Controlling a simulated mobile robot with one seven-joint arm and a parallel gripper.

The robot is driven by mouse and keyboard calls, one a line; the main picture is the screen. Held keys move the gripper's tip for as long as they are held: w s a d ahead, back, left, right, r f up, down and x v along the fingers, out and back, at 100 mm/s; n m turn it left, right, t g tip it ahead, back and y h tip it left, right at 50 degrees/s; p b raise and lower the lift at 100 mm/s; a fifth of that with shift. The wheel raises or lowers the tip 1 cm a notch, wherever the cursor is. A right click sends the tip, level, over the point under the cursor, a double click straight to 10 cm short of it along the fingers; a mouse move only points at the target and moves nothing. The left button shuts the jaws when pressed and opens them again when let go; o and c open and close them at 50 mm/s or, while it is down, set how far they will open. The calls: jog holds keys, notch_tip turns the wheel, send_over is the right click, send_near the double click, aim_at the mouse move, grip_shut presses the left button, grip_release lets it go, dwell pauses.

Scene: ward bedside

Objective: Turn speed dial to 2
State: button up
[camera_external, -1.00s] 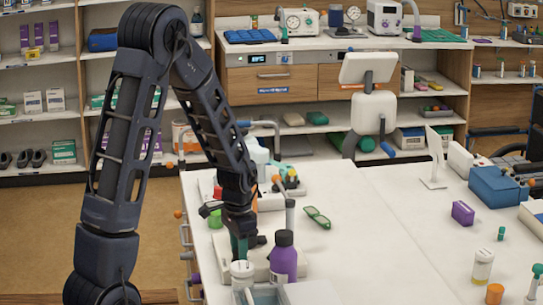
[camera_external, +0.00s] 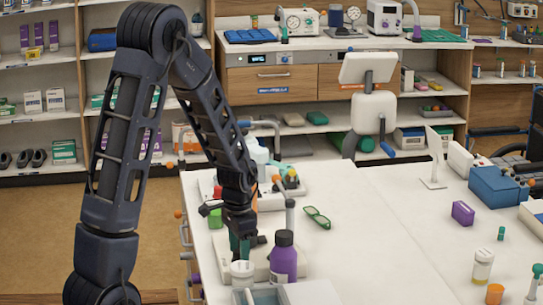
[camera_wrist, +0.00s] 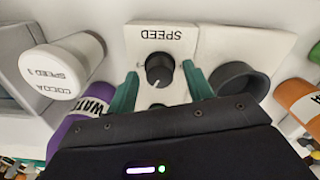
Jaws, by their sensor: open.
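The speed dial (camera_wrist: 160,69) is a round black knob on a pale panel (camera_wrist: 160,38) with the word SPEED upside down in the wrist view. My gripper (camera_wrist: 161,72) is open, with one teal finger on each side of the knob. I cannot tell whether the fingers touch it. A pale pointer line shows on the knob, but I cannot read the setting it points to. In the external view my gripper (camera_external: 243,244) points down over a pale unit (camera_external: 262,270) on the bench, and the dial is hidden there.
A purple bottle (camera_external: 283,258) and a white-lidded jar (camera_external: 242,270) stand close by.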

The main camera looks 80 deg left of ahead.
aim_at(239, 251)
notch_tip(239, 251, up, 11)
jog(key=shift+f, duration=0.2)
dwell(0.5)
jog(key=w+d+r+m+t, duration=0.1)
jog(key=d+r, duration=0.5)
jog(key=d, duration=0.4)
jog(key=d+r+t, duration=0.1)
jog(key=d+r, duration=0.5)
jog(key=d, duration=0.3)
jog(key=s+d+r+m+t, duration=0.1)
jog(key=s+d+r, duration=0.1)
jog(key=s+d, duration=0.3)
jog(key=s+d+r+m+t, duration=0.1)
jog(key=s+d+r, duration=0.2)
jog(key=d, duration=0.9)
jog(key=s, duration=0.3)
jog(key=shift+d+t, duration=0.25)
jog(key=shift+t, duration=0.05)
jog(key=shift+r, duration=0.1)
